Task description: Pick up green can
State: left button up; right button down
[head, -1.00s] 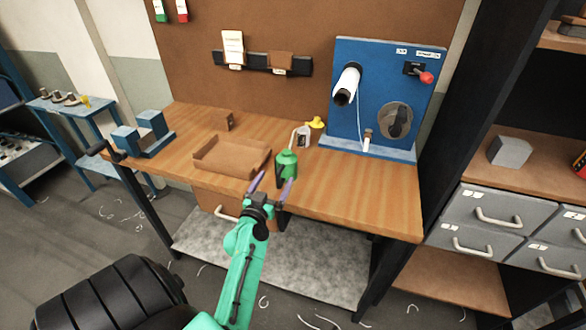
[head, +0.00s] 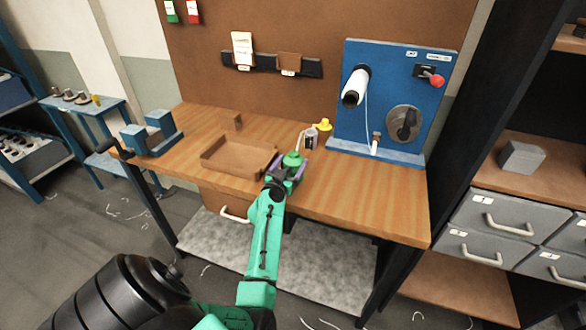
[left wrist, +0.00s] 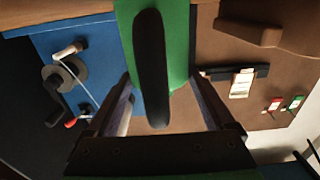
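The green can (head: 292,159) stands upright on the wooden workbench, right of the shallow brown tray (head: 211,161). It has a thin pale spout. My left gripper (head: 286,172) is at the can, with one finger on each side of it, and the gripper and fingers hide its lower part. In the left wrist view the can's green body (left wrist: 178,40) lies between the two spread fingers, with a long black bar in front of it. The fingers look open, and firm contact with the can is not visible. My right gripper is out of view.
A yellow-topped item (head: 324,125) and a small dark-labelled container (head: 310,138) stand close behind the can. The blue winding panel (head: 395,85) stands behind right. Blue blocks (head: 151,134) sit at the bench's left end. The bench's front right is clear.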

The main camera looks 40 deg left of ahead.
aim_at(292, 159)
pick_arm(q)
jog(key=shift+c, duration=0.8)
jog(key=shift+w+r, duration=0.1)
jog(key=shift+r, duration=0.15)
notch_tip(292, 159, up, 7)
jog(key=shift+r+p, duration=0.2)
jog(key=shift+p, duration=0.55)
notch_tip(292, 159, up, 12)
jog(key=b, duration=0.1)
